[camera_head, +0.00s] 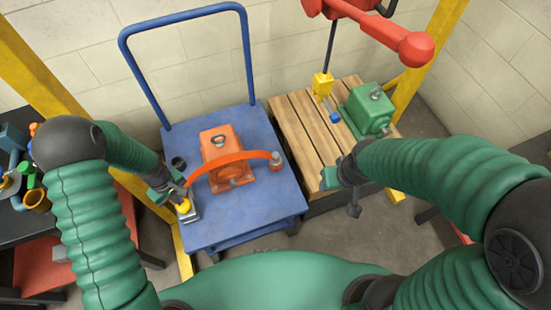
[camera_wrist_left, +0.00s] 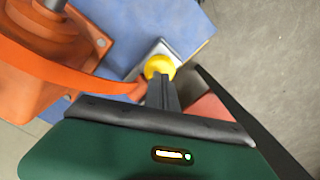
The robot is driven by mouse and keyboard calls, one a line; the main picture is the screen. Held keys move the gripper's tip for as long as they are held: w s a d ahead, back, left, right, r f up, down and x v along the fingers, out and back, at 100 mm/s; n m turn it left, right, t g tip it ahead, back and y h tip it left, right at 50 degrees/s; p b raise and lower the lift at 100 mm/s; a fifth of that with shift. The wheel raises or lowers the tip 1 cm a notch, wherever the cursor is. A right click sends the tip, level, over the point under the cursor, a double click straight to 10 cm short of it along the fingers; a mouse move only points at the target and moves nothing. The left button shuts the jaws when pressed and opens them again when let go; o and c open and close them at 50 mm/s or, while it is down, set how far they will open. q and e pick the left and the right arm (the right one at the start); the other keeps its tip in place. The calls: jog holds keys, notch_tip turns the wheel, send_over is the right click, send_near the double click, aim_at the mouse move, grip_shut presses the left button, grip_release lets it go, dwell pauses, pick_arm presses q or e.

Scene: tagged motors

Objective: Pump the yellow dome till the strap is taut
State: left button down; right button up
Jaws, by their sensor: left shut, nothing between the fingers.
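The small yellow dome (camera_head: 183,207) sits on a grey metal base at the blue cart's left front edge. It also shows in the left wrist view (camera_wrist_left: 160,67). The orange strap (camera_head: 235,158) runs in a raised arc from beside the dome, over the orange motor (camera_head: 214,142), to a grey fitting (camera_head: 276,161) on the right. My left gripper (camera_head: 181,197) is shut and empty, its fingertips right at the dome; contact is unclear. In the left wrist view the closed fingers (camera_wrist_left: 161,84) overlap the dome's lower edge. My right gripper (camera_head: 332,178) is by the pallet's front edge; its fingers are unclear.
The blue cart (camera_head: 246,222) has a tall handle at the back. A wooden pallet (camera_head: 299,125) to its right holds a green motor (camera_head: 369,108). A red hoist arm (camera_head: 385,35) hangs above. A bench with tools stands at the left.

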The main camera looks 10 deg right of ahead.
pick_arm(q)
jog(key=shift+f, duration=0.1)
dwell(0.3)
jog(key=shift+f+b, duration=0.9)
jog(key=shift+f, duration=0.6)
notch_tip(320, 180, up, 3)
jog(key=p, duration=0.3)
jog(key=shift+r, duration=0.25)
jog(key=shift+f, duration=0.2)
